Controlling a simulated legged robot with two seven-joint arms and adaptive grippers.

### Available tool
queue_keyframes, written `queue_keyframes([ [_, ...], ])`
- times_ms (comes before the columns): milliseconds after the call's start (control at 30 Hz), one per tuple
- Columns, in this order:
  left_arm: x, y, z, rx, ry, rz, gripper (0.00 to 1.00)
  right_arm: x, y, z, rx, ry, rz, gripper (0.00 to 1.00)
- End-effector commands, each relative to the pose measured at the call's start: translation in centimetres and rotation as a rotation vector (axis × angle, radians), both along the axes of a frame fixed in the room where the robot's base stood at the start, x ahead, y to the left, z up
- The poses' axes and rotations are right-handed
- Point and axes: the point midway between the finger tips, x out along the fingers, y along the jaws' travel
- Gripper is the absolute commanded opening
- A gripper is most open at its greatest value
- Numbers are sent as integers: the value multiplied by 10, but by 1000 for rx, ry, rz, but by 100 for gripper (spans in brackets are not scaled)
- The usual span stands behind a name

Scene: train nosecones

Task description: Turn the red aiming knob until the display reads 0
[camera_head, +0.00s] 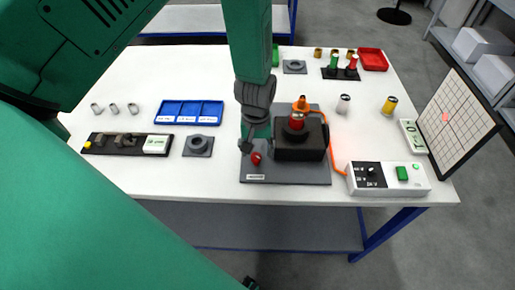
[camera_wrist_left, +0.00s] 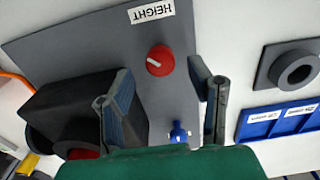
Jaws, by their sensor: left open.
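The red knob (camera_head: 256,158) sits on a dark grey base plate (camera_head: 290,172) near its front left. In the left wrist view the knob (camera_wrist_left: 160,60) is round with a white mark, beside a HEIGHT label. A blue knob (camera_wrist_left: 180,134) is on the same plate. My left gripper (camera_head: 251,147) is open, right at the red knob. In the left wrist view its two fingers (camera_wrist_left: 160,80) are apart with the knob between and beyond their tips; contact cannot be told. A small display (camera_head: 411,134) stands beside the grid board; its reading is too small to tell. My right gripper is not in view.
A black block with a red and orange piece (camera_head: 298,120) stands on the plate close to my left gripper. An orange cable runs to a white control box (camera_head: 388,179) with a green button. Blue trays (camera_head: 189,112) lie left.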

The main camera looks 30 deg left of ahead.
Motion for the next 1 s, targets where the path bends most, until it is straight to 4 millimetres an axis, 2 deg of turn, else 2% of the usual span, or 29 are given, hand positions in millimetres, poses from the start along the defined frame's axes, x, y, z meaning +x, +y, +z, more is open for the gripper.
queue_keyframes([
  [33,2,0,13,1,-6,0,47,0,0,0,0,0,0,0],
  [200,3,0,50,2,-7,0,47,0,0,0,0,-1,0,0],
  [433,4,0,86,1,-6,1,47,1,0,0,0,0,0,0],
  [600,3,0,95,1,-4,1,47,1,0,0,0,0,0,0],
  [1000,3,0,96,1,-3,1,47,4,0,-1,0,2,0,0],
])
